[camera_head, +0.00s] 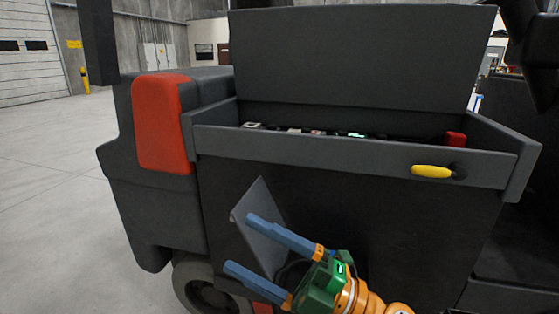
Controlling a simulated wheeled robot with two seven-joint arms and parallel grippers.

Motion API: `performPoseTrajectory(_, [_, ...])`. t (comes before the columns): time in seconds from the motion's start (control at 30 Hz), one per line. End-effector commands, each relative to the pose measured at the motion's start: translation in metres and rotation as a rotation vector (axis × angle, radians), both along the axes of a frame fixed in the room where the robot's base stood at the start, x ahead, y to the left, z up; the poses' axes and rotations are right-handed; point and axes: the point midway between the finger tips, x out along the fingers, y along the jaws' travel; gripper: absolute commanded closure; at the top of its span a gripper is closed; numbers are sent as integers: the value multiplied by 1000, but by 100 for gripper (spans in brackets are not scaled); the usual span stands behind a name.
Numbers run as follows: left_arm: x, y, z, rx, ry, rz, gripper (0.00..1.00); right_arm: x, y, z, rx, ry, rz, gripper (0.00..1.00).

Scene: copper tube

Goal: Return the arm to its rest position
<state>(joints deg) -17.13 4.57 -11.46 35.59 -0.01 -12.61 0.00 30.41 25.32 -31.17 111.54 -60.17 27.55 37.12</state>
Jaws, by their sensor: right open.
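My right gripper (240,244) shows at the bottom centre, its arm coming in from the lower right. It has two blue fingers, a green body and orange links. The fingers are spread apart and empty, pointing left in front of the dark side of a vehicle (400,235). A thin grey plate (262,205) stands tilted behind the upper finger; I cannot tell whether they touch. My left gripper is out of view. No copper tube can be made out.
The vehicle has an open-topped bay with a raised dark lid (360,60). Small items and a red block (456,139) show inside. A yellow handle (430,171) sits on the bay's front rim. A red panel (162,125) is at left. Open concrete floor (50,200) lies to the left.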

Motion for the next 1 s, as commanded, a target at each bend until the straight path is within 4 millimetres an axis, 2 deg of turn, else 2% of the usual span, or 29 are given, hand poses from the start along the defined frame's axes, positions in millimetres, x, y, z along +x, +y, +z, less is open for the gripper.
performPoseTrajectory(0.03, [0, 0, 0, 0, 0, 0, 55, 18, -26, 8, 199, 122, -132, 6])
performPoseTrajectory(0.07, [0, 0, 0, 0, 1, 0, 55, 34, -50, 6, 321, 219, -248, 6])
performPoseTrajectory(0.1, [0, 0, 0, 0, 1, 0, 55, 54, -85, -11, 451, 370, -410, 6])
performPoseTrajectory(0.17, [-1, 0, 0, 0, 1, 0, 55, 70, -130, -55, 565, 595, -624, 6])
performPoseTrajectory(0.2, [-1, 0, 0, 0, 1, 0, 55, 72, -154, -91, 601, 741, -752, 6])
performPoseTrajectory(0.27, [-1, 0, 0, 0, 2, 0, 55, 63, -180, -145, 615, 953, -915, 6])
performPoseTrajectory(0.3, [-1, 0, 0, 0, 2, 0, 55, 51, -192, -177, 604, 1082, -1003, 6])
performPoseTrajectory(0.4, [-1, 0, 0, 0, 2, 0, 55, 12, -207, -242, 542, 1355, -1159, 6])
performPoseTrajectory(0.5, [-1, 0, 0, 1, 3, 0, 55, -32, -212, -288, 455, 1578, -1258, 6])
performPoseTrajectory(0.63, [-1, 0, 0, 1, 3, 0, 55, -91, -211, -327, 325, 1827, -1336, 6])
performPoseTrajectory(0.8, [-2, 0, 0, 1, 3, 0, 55, -167, -203, -354, 131, 2111, -1375, 6])
performPoseTrajectory(0.9, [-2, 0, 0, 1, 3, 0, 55, -158, -202, -391, 116, 2117, -1384, 6])
performPoseTrajectory(1.0, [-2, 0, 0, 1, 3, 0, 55, -158, -201, -428, 98, 2134, -1392, 6])
